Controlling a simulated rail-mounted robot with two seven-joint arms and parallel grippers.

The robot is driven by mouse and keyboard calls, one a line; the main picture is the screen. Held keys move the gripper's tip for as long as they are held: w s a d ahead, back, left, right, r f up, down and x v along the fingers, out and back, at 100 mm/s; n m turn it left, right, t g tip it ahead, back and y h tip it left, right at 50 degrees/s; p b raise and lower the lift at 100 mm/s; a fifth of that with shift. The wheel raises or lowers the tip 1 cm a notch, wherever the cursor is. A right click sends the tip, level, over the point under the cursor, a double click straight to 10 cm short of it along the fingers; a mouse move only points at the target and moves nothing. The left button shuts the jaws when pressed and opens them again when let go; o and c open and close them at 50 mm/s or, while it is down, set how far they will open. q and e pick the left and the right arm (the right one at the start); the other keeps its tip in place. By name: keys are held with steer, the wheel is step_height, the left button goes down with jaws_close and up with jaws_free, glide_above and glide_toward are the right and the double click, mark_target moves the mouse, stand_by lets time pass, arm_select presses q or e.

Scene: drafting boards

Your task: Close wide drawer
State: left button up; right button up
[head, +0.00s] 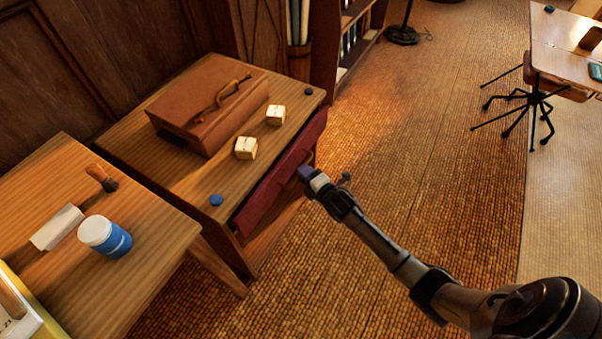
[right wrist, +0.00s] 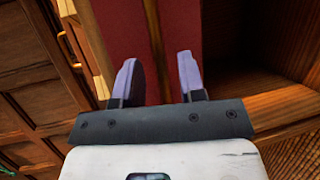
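The wide drawer (head: 277,182) has a dark red front and sits just under the top of the wooden table. Its front also fills the upper middle of the right wrist view (right wrist: 185,25). How far it stands out is hard to tell. A thin brown handle (right wrist: 156,45) runs along the red front. My right gripper (head: 306,174) is at the drawer front, beside the handle. In the right wrist view its two purple fingers (right wrist: 156,75) are apart, with the handle seen between them. Contact cannot be told. My left gripper is not in view.
The wooden tabletop (head: 183,195) carries a brown case (head: 195,95), two cream blocks (head: 246,148) (head: 275,115) and blue and dark discs (head: 216,200) (head: 308,91). A second table (head: 150,230) with a blue-white jar (head: 105,237) stands at left.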

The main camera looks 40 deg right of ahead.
steer(key=shift+w+d+f+b, duration=0.15)
steer(key=shift+w+b, duration=0.1)
steer(key=shift+w, duration=0.45)
steer(key=shift+w+a+f+b, duration=0.1)
steer(key=shift+w+b, duration=0.1)
steer(key=shift+w, duration=0.5)
jaws_close()
